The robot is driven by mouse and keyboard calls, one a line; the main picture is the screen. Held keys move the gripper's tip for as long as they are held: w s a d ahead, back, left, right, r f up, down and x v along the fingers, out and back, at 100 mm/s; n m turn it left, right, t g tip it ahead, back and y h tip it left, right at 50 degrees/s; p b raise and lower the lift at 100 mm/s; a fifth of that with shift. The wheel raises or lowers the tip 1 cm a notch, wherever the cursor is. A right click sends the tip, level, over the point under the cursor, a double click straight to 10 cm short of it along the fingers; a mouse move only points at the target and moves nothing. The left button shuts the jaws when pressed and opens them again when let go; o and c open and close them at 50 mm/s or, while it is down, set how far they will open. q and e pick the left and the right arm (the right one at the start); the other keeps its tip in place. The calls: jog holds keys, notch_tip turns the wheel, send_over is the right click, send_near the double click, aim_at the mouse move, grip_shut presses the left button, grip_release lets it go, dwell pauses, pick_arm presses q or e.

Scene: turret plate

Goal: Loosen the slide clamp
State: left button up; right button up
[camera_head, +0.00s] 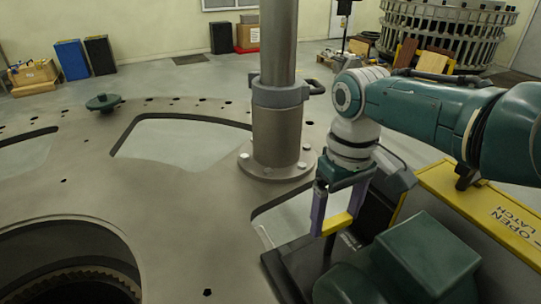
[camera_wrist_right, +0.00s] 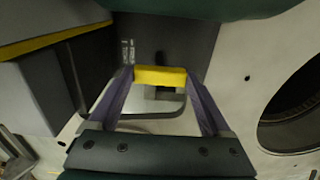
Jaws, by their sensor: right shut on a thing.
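My right gripper (camera_head: 336,218) points down in the head view, low and right of the grey post (camera_head: 278,135). Its two purple fingers are shut on a yellow bar (camera_head: 337,224). In the right wrist view the yellow bar (camera_wrist_right: 160,76) spans the gap between the fingertips, in front of a dark grey panel (camera_wrist_right: 185,35). I cannot tell whether the bar is fixed to the panel. A grey collar (camera_head: 280,93) with a loop handle sits around the post, well above the gripper and apart from it. No part is labelled as the slide clamp. My left gripper is out of view.
The post's bolted flange (camera_head: 270,170) stands on a wide metal plate (camera_head: 150,195) with large cutouts. A yellow panel (camera_head: 470,200) reading "OPEN LATCH" lies right of the gripper. A green knob (camera_head: 103,102) sits at the plate's far left. Boxes stand by the wall.

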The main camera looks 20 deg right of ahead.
jog(key=shift+c, duration=0.5)
jog(key=shift+n, duration=0.3)
jog(key=n, duration=0.2)
jog(key=shift+n, duration=0.4)
jog(key=n, duration=1.1)
jog(key=shift+n, duration=1.9)
